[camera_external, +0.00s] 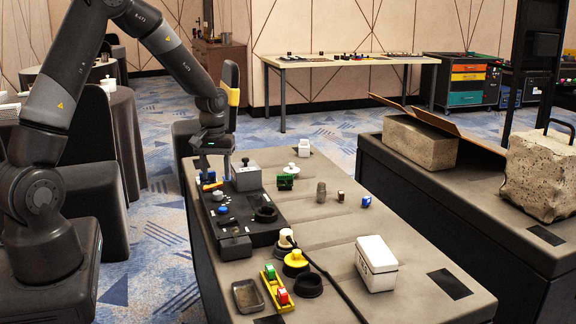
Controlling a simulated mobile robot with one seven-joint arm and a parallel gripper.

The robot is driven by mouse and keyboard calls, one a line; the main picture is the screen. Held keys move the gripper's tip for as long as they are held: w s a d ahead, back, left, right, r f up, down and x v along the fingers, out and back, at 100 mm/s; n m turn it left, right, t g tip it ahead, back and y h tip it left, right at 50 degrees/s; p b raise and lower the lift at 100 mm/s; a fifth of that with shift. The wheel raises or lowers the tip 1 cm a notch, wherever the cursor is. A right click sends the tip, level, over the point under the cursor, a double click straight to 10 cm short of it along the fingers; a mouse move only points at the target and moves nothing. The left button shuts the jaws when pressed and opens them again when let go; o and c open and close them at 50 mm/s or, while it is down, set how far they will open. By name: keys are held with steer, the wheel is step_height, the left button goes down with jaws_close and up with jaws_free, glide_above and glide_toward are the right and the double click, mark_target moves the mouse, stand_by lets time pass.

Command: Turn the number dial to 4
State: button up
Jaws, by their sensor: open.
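A black control panel (262,234) lies along the left side of the grey table. A small pale round knob (218,195) sits on it near its far end, with a small blue knob (223,210) just nearer to the camera. Either may be the number dial; the digits are too small to read. My gripper (214,178) points down over the far left end of the panel, slightly beyond the pale knob. Its fingers are apart, with no held object visible. I cannot tell whether they touch anything there.
A grey box with a knob (247,177) stands right beside my gripper. A green block (285,182), a grey cylinder (321,192), a white box (376,263) and a yellow button (295,260) are also on the table. The table's middle right is mostly clear.

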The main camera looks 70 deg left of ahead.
mark_target(218, 192)
step_height(218, 192, down, 6)
steer(key=shift+f, duration=0.1)
stand_by(0.4)
steer(key=c, duration=1)
steer(key=shift+o, duration=0.2)
